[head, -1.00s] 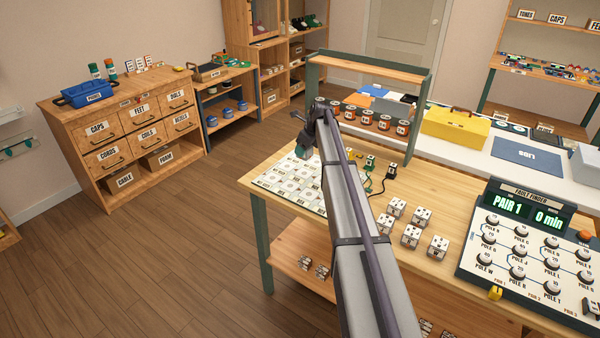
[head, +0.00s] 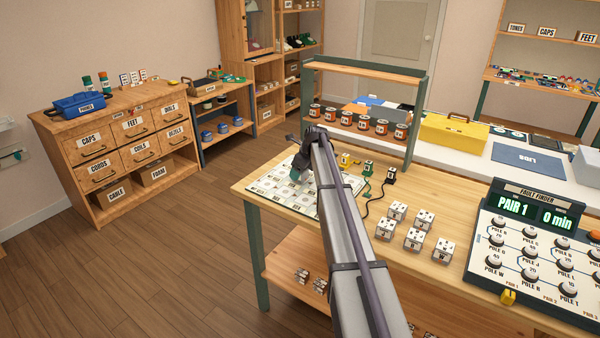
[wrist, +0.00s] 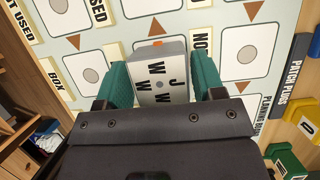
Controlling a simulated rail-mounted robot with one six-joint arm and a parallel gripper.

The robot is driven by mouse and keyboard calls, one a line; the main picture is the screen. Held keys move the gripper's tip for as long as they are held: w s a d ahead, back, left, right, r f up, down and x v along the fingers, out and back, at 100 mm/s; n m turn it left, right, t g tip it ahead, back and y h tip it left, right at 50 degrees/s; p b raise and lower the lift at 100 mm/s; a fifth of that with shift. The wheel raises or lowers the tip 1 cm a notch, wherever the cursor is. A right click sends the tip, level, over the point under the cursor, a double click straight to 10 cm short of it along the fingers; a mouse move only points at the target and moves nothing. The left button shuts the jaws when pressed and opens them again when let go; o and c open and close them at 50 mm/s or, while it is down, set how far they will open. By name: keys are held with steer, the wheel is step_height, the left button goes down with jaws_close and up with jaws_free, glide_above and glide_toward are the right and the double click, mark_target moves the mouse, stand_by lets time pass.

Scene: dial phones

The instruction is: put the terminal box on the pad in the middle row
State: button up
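My gripper (wrist: 163,85) has green fingers on both sides of a small pale grey terminal box (wrist: 160,72) marked with W and J letters, and they appear to touch its sides. In the head view my gripper (head: 299,170) is low over the planning board (head: 262,190), a pale sheet with white pads at the table's left end. In the wrist view the box covers part of the board between a pad on the left (wrist: 90,76) and a pad on the right (wrist: 246,52). I cannot tell whether the box touches the board.
Several white terminal boxes (head: 413,239) stand on the table right of my arm. Coloured plugs with cords (head: 367,170) lie right of the board. A shelf rack with orange-brown cans (head: 347,117) stands behind. The fault finder (head: 530,240) fills the table's right end.

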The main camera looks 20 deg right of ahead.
steer(key=shift+o, duration=1.3)
steer(key=p+v, duration=1.1)
steer(key=v, duration=0.1)
steer(key=shift+r, duration=0.2)
steer(key=s+a+n+g, duration=0.1)
steer(key=s+a+n, duration=0.8)
steer(key=s, duration=0.3)
steer(key=s+a+f+n+g+h, duration=0.1)
steer(key=s+a+n, duration=0.8)
steer(key=s, duration=0.4)
steer(key=s+a+n+g+h, duration=0.1)
steer(key=s+a+n+g, duration=0.1)
steer(key=s+a+n, duration=0.7)
steer(key=s+n, duration=0.2)
steer(key=s, duration=0.2)
steer(key=shift+s+a+f+n, duration=0.15)
steer(key=shift+s+a+n, duration=0.15)
steer(key=shift+a, duration=0.1)
